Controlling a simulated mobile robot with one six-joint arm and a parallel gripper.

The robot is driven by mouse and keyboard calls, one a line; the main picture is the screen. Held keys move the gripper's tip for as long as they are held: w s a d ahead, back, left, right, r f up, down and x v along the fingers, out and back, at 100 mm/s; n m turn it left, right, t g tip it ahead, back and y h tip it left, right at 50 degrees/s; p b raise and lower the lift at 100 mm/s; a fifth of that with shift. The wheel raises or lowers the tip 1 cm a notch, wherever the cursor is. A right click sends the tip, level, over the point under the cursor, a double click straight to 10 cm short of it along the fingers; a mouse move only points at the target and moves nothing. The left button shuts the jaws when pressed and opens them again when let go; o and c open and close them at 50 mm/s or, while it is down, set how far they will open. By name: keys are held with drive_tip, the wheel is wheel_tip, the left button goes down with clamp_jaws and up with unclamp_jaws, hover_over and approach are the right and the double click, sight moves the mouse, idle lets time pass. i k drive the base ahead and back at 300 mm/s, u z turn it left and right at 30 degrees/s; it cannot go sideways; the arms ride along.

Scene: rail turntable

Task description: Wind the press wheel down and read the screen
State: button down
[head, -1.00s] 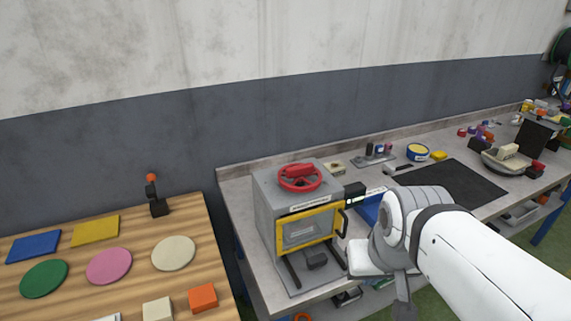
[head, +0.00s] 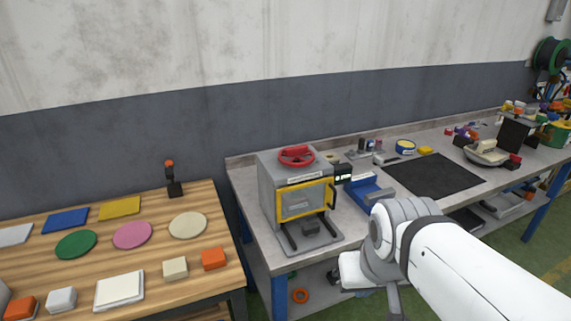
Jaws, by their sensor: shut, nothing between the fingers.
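The press is a grey box (head: 267,189) on the workbench with a red hand wheel (head: 296,155) on top. A yellow-framed guard door (head: 281,205) with a dark handle is across its front and looks closed. A small dark screen (head: 343,173) with a greenish-white display is at the press's upper right; its reading is too small to make out. My arm crosses the lower right, apart from the wheel in the picture. My gripper is not in view.
The grey bench (head: 352,232) continues right with a blue tray (head: 365,191), a black mat (head: 433,175) and small items. A wooden table (head: 208,233) with coloured discs, plates and blocks stands left. A gap separates the two. Green floor shows at the lower right.

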sight(296, 152)
drive_tip(key=z, duration=0.05)
drive_tip(key=k, duration=0.35)
drive_tip(key=u, duration=0.2)
drive_tip(key=i, duration=1)
drive_tip(key=z, duration=0.95)
drive_tip(key=k, duration=0.95)
drive_tip(key=u, duration=0.25)
drive_tip(key=i, duration=1)
drive_tip(key=u, duration=0.05)
